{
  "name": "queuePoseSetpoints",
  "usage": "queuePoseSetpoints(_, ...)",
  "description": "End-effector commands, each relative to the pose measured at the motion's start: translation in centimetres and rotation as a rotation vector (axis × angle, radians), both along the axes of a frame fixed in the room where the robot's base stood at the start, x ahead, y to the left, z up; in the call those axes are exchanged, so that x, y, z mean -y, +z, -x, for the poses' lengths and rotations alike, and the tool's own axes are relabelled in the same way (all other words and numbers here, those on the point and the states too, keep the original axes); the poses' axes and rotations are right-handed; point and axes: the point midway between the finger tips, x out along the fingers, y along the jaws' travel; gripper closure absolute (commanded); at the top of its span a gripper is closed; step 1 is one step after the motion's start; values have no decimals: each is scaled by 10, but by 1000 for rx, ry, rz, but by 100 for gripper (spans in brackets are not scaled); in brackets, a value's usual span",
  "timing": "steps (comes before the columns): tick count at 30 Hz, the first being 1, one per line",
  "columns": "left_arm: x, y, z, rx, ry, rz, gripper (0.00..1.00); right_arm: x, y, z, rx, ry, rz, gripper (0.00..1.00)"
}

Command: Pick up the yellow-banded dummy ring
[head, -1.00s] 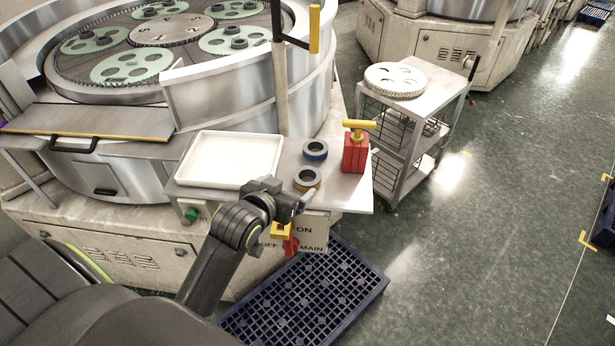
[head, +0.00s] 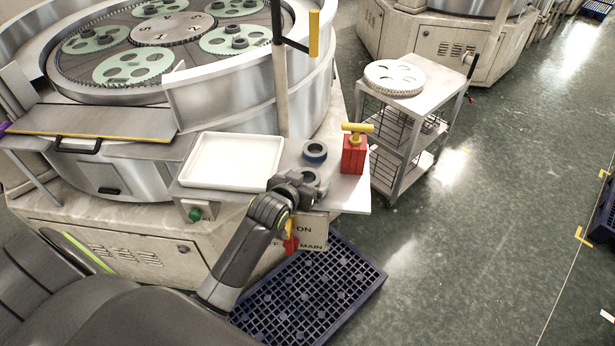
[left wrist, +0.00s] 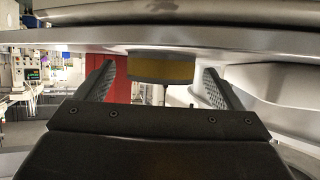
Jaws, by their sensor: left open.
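The yellow-banded dummy ring (left wrist: 163,69) shows in the left wrist view as a grey ring with a wide yellow band. It sits on the side shelf (head: 346,196), which that view shows upside down. My left gripper (head: 311,178) is open, with one finger to each side of the ring in the wrist view and a gap on both sides. I cannot tell how far the fingertips reach past it. In the head view my gripper hides this ring. A blue-banded ring (head: 314,152) lies just behind the gripper. My right gripper is not in view.
A white tray (head: 232,186) lies left of the gripper. A red block with a yellow T-handle (head: 353,155) stands to the right on the shelf. A post with a yellow handle (head: 313,32) rises behind. A wire cart (head: 428,108) stands beyond, and a dark grid pallet (head: 312,290) lies below.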

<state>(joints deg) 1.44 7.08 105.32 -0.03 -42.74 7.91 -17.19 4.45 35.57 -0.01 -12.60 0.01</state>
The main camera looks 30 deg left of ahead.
Motion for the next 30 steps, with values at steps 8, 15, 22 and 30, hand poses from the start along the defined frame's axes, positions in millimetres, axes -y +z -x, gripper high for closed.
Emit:
queuePoseSetpoints(8,0,-2,-4,1,0,0,11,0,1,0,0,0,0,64)
queuePoseSetpoints(15,0,-2,-4,1,0,0,35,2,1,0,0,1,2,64)
queuePoseSetpoints(22,0,-2,-4,0,0,0,65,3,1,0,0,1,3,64)
queuePoseSetpoints(30,0,0,-4,5,0,-1,75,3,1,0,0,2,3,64)
